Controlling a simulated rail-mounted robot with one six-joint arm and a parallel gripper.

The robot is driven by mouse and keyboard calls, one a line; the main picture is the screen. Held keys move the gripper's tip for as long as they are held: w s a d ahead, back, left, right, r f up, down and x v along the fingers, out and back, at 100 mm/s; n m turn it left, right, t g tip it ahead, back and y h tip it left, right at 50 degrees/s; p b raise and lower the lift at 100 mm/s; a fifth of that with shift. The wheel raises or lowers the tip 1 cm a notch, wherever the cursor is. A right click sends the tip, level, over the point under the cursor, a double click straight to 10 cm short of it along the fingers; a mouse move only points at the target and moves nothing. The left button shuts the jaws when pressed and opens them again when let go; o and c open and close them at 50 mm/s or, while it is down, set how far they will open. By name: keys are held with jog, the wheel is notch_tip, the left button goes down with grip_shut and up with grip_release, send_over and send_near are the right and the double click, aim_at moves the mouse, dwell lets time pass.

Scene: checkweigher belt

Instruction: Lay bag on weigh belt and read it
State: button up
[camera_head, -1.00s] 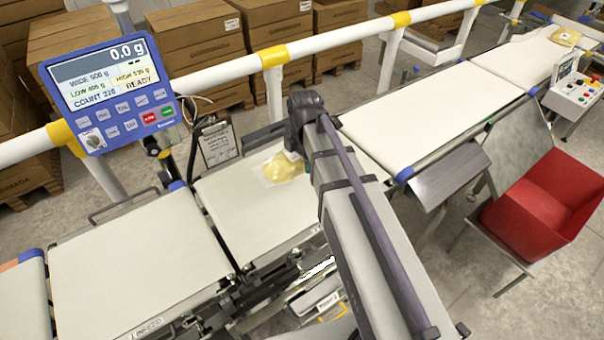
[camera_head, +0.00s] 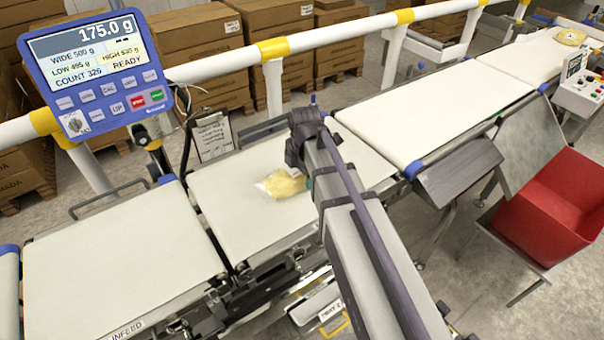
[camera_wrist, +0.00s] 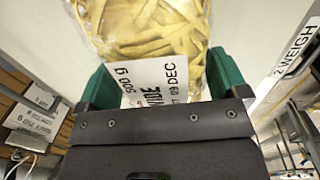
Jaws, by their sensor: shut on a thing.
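The clear bag of yellow flat pasta (camera_head: 280,186) is at the middle of the weigh belt (camera_head: 225,225), partly hidden behind my arm in the head view. In the wrist view, the bag (camera_wrist: 145,30) has its white label end between my green fingers. My gripper (camera_wrist: 160,82) is shut on that end; in the head view it is mostly hidden by my arm. The bag appears to touch the belt. The blue indicator (camera_head: 97,75) reads 175.0 g, with WIDE 500 g, LOW 495 g, COUNT 326 and READY below.
The infeed belt (camera_head: 120,265) is empty at the left. An empty belt (camera_head: 440,115) runs off to the upper right, with another bag (camera_head: 570,37) at its far end. A red bin (camera_head: 550,215) stands at the right. A white rail (camera_head: 340,38) runs behind.

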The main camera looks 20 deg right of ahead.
jog(key=shift+f, duration=0.15)
jog(key=o, duration=1.5)
notch_tip(320, 180, up, 13)
jog(key=p, duration=1.2)
jog(key=shift+s+a+f+m+g, duration=0.15)
jog(key=shift+s+m, duration=2.1)
jog(key=shift+m, duration=1.4)
jog(key=shift+s+d+f+m+g, duration=0.1)
jog(key=shift+s+m, duration=2.1)
jog(key=shift+m, duration=1.4)
jog(key=shift+s+a+f+m+g, duration=0.15)
jog(key=shift+s+m, duration=2.1)
jog(key=shift+m, duration=1.4)
jog(key=shift+d, duration=0.1)
